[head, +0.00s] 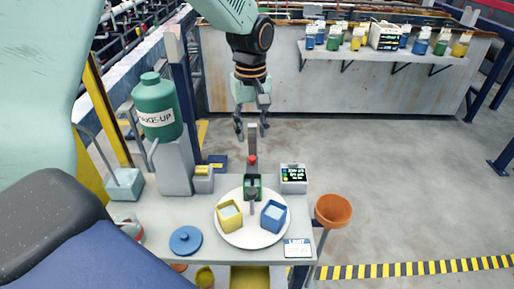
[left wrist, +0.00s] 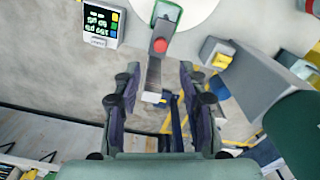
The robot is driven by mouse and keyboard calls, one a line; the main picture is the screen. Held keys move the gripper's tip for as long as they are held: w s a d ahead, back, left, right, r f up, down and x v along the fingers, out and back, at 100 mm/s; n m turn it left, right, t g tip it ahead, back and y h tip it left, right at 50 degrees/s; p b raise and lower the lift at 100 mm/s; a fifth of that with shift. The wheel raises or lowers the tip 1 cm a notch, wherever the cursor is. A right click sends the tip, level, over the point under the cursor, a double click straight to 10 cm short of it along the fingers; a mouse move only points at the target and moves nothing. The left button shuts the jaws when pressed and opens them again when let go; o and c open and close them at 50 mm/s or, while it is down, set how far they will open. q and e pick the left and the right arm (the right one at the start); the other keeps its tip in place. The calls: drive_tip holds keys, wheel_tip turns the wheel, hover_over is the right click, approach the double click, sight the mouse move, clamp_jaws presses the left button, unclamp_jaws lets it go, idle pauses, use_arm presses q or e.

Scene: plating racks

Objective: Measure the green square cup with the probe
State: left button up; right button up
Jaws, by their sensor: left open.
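The green square cup (head: 253,181) is at the back of a round white plate (head: 232,237), behind a yellow square cup (head: 229,215) and a blue square cup (head: 273,216). A grey bar with a red button, which looks like the probe (head: 252,142), stands at the bench's far edge by the green cup; whether it touches the cup is unclear. My left gripper (head: 251,128) is open around the bar's upper end. In the left wrist view the bar (left wrist: 154,72) reaches between the spread fingers (left wrist: 160,98), not clamped. My right gripper is not in view.
A meter with a lit screen (head: 293,175) stands right of the green cup. A green make-up bottle (head: 157,108) on a grey block stands left. Floor beyond is clear.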

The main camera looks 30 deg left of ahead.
sight(252, 158)
use_arm(q)
drive_tip(key=shift+a+f, duration=0.15)
drive_tip(key=shift+f, duration=0.2)
drive_tip(key=f, duration=0.6)
drive_tip(key=shift+s+d+f, duration=0.15)
drive_tip(key=shift+s+d, duration=0.1)
drive_tip(key=shift+w+a+f, duration=0.15)
drive_tip(key=shift+a+f, duration=0.05)
drive_tip(key=shift+f, duration=0.25)
drive_tip(key=shift+d+r, duration=0.15)
drive_tip(key=shift+d, duration=0.1)
drive_tip(key=shift+d+r, duration=0.1)
drive_tip(key=shift+c, duration=1.2)
drive_tip(key=shift+a+f, duration=0.2)
drive_tip(key=shift+a, duration=0.05)
drive_tip(key=c, duration=0.4)
drive_tip(key=shift+d, duration=0.1)
clamp_jaws()
